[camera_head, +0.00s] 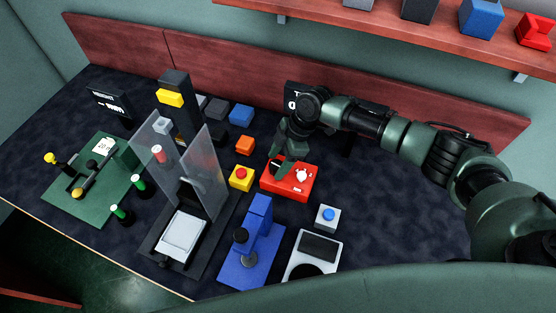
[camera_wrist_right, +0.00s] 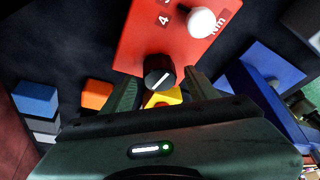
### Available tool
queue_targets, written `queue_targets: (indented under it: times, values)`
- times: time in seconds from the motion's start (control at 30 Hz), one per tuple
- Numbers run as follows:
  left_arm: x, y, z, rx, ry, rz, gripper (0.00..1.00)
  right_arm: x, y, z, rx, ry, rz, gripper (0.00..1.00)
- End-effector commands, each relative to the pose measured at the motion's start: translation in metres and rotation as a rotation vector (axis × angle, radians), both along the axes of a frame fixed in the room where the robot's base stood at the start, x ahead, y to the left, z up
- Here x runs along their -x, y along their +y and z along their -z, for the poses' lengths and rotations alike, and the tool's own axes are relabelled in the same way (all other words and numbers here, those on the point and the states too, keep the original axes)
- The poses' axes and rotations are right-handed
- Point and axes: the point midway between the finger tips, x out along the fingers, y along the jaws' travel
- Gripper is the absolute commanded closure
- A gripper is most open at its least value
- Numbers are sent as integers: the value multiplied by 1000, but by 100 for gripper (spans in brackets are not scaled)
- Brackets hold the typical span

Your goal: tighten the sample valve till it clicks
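A red box (camera_head: 298,186) stands mid-table, with a white, several-lobed shape (camera_head: 301,175) on top. In the right wrist view the red box (camera_wrist_right: 172,38) bears a black round knob (camera_wrist_right: 159,71) with a white line, a white round part (camera_wrist_right: 201,22) and printed "4" and "Nm". No label names the sample valve. My right gripper (camera_head: 278,163) is at the box's left end, reaching down. In the wrist view its fingers (camera_wrist_right: 162,84) are apart, one on each side of the black knob, with gaps visible; contact cannot be made out. My left gripper is out of view.
A yellow box with a red button (camera_head: 241,177) stands just left of the red box. A blue stand (camera_head: 252,255), a blue-button box (camera_head: 327,217) and a white scale (camera_head: 312,254) are in front. Clear shields (camera_head: 203,172) stand left. Dark table right of the box is free.

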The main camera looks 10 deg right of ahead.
Motion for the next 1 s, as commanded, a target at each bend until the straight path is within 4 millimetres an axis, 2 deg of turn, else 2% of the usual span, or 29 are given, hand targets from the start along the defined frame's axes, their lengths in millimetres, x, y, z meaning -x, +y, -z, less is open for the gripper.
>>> queue_targets:
  times: [0.03,0.2,0.37,0.63,0.8,1.0]
  values:
    - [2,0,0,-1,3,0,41,0,0,0,0,0,0,52]
    - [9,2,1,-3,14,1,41,0,0,0,0,0,0,100]
    - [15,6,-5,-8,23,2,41,1,0,-2,0,4,30,100]
    - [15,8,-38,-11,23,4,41,4,1,-5,0,4,281,100]
    - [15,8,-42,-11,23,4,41,3,0,-2,0,1,350,100]
    - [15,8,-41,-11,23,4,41,2,0,-1,-1,0,351,100]
